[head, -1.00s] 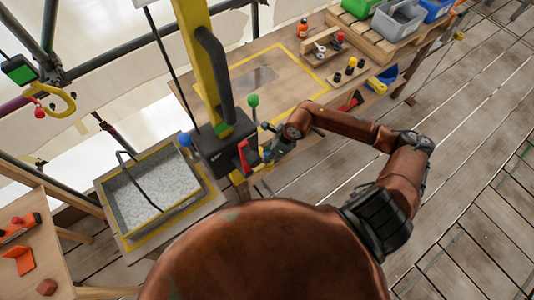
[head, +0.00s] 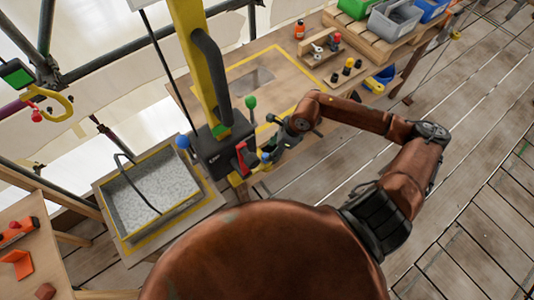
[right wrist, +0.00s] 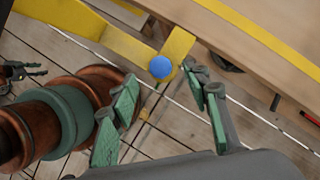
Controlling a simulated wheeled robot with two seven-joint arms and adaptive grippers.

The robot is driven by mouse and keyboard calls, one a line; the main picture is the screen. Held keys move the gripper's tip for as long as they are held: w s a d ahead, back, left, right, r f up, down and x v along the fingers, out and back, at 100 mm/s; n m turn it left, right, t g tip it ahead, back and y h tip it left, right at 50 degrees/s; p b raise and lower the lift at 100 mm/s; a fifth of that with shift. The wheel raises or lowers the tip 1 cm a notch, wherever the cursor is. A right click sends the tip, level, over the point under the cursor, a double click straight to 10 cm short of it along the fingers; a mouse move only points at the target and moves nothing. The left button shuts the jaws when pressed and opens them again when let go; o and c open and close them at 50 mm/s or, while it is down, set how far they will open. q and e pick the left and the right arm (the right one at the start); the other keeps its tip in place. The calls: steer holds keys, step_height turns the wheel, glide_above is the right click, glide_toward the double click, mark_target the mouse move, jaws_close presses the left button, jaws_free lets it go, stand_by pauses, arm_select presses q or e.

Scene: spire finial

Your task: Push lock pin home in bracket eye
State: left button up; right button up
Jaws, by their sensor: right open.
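The pin's blue ball knob (right wrist: 161,67) sits at the end of a yellow bracket arm (right wrist: 176,50) in the right wrist view. A small blue knob (head: 265,157) also shows beside the gripper in the head view. My right gripper (right wrist: 163,88) is open, its green-padded fingers apart on either side of the knob's line, with the knob just beyond the tips. I see no contact. The pin's shaft and the bracket eye are hidden under the knob, so I cannot tell how deep the pin sits.
A yellow post (head: 198,62) rises from a black block beside a red lever (head: 241,158), a green knob (head: 251,102) and another blue knob (head: 183,142). A gravel tray (head: 150,195) stands at left. A wooden table (head: 285,85) with small parts lies behind.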

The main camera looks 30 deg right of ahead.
steer(key=v, duration=0.5)
steer(key=shift+s+r, duration=0.1)
steer(key=shift+r, duration=0.2)
